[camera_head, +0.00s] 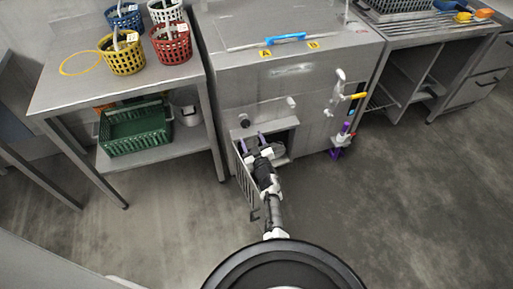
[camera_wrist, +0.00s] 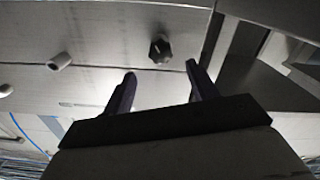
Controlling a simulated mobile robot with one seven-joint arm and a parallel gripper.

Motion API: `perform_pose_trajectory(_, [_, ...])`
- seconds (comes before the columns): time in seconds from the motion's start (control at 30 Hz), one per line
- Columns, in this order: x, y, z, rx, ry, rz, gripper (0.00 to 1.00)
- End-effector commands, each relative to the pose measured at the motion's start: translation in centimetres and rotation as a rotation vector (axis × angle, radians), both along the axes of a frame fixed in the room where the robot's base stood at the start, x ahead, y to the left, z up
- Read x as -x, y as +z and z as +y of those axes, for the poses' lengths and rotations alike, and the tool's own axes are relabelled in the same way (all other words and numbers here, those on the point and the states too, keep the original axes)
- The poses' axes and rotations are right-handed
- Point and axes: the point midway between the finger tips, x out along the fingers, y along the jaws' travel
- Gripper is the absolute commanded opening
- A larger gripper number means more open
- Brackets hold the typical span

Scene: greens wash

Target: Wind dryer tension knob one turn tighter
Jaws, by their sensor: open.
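A small dark knob (camera_head: 244,121) sticks out of the front of the steel machine (camera_head: 230,84), above its open lower compartment. It also shows in the wrist view (camera_wrist: 160,50) as a dark lobed knob, just beyond the gap between my fingertips. My gripper (camera_head: 251,141) is open and empty, with its two purple-grey fingers apart, below and in front of the knob. In the wrist view the fingers (camera_wrist: 160,72) stand either side of the knob's line, and no contact shows. I cannot read any mark of the knob's turn.
A pale peg (camera_head: 291,101) juts from the panel right of the knob. A barred door (camera_head: 247,188) hangs open beside the compartment, close to my arm. Left is a steel table (camera_head: 70,94) with several baskets and a green crate (camera_head: 136,130) below. Floor at right is clear.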

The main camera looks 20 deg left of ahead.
Motion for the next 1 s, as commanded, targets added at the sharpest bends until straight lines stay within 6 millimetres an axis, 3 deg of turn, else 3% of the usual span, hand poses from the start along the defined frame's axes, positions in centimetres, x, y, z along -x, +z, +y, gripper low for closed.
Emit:
perform_pose_trajectory(0.2, [3.1, 0.4, -2.1, -0.002, -0.003, 0.002, 0.58])
perform_pose_trajectory(0.4, [4.7, 0.2, -3.1, -0.002, -0.001, 0.000, 0.58])
perform_pose_trajectory(0.83, [4.9, 0.0, -3.1, 0.013, 0.003, -0.011, 0.58])
perform_pose_trajectory(1.0, [4.8, -0.5, -2.0, 0.208, 0.018, -0.141, 0.58])
